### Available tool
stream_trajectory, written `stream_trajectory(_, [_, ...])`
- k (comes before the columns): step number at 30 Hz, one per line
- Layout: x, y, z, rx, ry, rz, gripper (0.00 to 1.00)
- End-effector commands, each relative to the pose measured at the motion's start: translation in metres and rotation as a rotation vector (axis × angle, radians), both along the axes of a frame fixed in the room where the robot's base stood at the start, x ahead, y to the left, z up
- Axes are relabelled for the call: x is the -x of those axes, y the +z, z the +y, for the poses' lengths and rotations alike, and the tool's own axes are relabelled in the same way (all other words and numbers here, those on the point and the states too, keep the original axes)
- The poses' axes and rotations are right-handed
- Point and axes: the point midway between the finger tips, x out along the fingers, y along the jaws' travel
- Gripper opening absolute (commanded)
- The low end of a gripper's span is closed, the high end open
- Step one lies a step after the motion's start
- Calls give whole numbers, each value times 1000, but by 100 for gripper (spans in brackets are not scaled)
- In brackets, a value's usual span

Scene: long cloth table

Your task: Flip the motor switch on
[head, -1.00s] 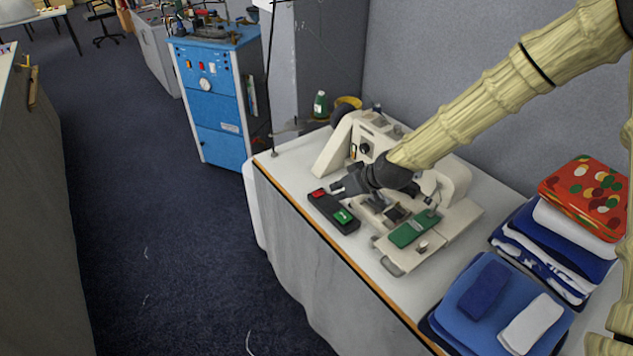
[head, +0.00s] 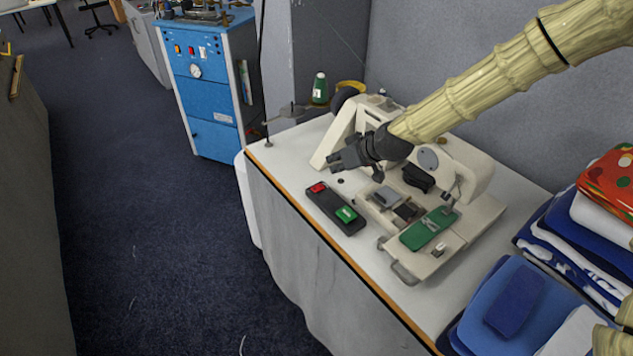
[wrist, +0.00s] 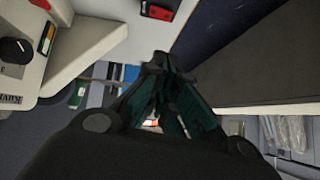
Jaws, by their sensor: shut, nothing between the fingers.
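The motor switch is a long black box (head: 330,204) on the white table in front of the sewing machine. It has a red button (head: 318,187) at its far left end and a green button (head: 346,214) at its near right end. My gripper (head: 336,161) is shut and empty, above and behind the red end, apart from the switch. In the wrist view my gripper (wrist: 165,68) shows its fingers together, and the red button (wrist: 158,10) is at the top edge. I cannot tell which button is pressed in.
The cream sewing machine (head: 468,175) stands right of my gripper, with a green plate (head: 428,228) on its bed. Folded blue cloths (head: 505,300) lie at the near right. The table's front edge (head: 345,262) runs close to the switch.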

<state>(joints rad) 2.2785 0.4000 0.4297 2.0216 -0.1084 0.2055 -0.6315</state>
Motion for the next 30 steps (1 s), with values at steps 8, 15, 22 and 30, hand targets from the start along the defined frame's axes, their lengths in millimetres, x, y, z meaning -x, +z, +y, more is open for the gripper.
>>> stream_trajectory(8, [-1, -1, 1, 1, 0, 1, 0])
stream_trajectory(15, [-11, -14, 10, 1, 0, 2, 0])
stream_trajectory(22, [-24, -31, 23, -1, 0, 2, 0])
stream_trajectory(30, [-39, -53, 37, 0, 0, 2, 0])
